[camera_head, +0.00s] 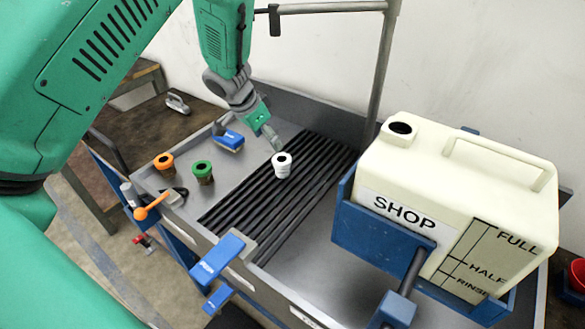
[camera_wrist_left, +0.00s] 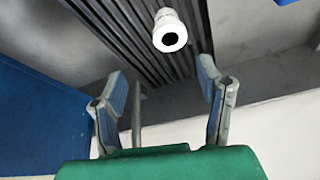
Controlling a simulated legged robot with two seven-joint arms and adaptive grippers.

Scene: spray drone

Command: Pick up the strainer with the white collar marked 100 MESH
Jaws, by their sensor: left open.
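The white-collared strainer (camera_head: 282,164) stands upright on the black ribbed mat in the tray; any marking on its collar is too small to read. An orange-collared strainer (camera_head: 164,162) and a green-collared strainer (camera_head: 202,171) stand to its left on bare metal. My left gripper (camera_head: 272,138) is just above and behind the white one, apart from it. In the left wrist view, the open, empty fingers (camera_wrist_left: 163,80) have the white strainer (camera_wrist_left: 169,32) beyond their tips, roughly between them. My right gripper is not in view.
A large cream SHOP tank (camera_head: 460,200) in a blue cradle stands at the right. An orange spoon-like tool (camera_head: 151,206) is at the tray's left edge. The black ribbed mat (camera_head: 250,215) is clear in front.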

